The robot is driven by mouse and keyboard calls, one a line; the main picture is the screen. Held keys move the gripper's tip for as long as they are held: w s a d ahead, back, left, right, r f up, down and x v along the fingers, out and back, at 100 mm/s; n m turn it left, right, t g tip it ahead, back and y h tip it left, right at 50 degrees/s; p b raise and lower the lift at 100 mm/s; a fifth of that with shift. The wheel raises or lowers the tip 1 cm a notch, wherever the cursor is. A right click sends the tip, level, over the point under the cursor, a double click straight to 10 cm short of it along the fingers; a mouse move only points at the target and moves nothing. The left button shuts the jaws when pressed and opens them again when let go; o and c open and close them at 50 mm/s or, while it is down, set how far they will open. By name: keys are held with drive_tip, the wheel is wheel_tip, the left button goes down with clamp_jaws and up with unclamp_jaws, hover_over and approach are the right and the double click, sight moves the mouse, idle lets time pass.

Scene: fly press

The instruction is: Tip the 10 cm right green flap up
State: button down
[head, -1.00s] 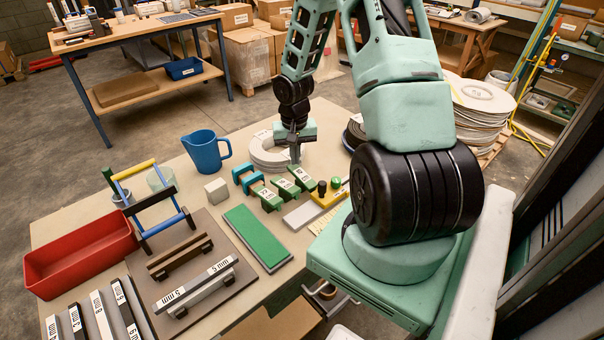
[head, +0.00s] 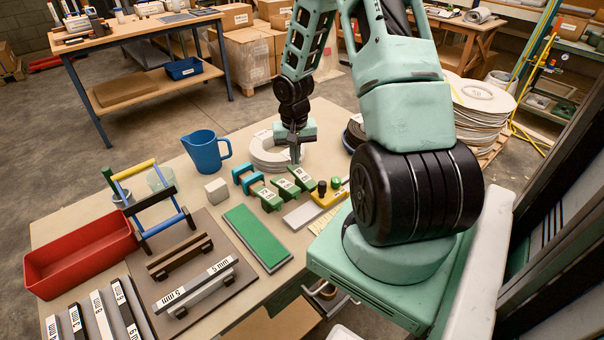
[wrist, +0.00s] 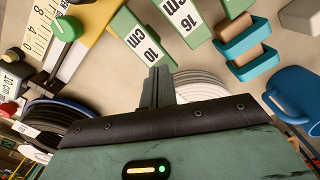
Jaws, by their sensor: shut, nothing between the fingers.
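Several green flaps with white number labels lie on the table in a row. The right one (head: 304,182) sits nearest my gripper in the head view. In the wrist view this flap (wrist: 130,33) reads "10 cm", and the middle flap (wrist: 180,18) reads 16. The 10 cm flap lies flat. My gripper (head: 294,159) points down just behind it. In the wrist view my gripper's fingers (wrist: 160,75) are shut and empty, close to the labelled end of the flap. I cannot tell whether they touch it.
White rings (head: 265,155) are stacked behind my gripper. A teal clamp-like piece (head: 243,181) and blue jug (head: 205,153) stand to the left. A green-topped plate (head: 255,235) lies in front.

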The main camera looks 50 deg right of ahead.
sight(295, 168)
drive_tip(key=shift+f+b, duration=0.95)
drive_tip(key=shift+f, duration=0.3)
idle(0.7)
drive_tip(key=shift+r+p, duration=3.25)
drive_tip(key=shift+r, duration=0.3)
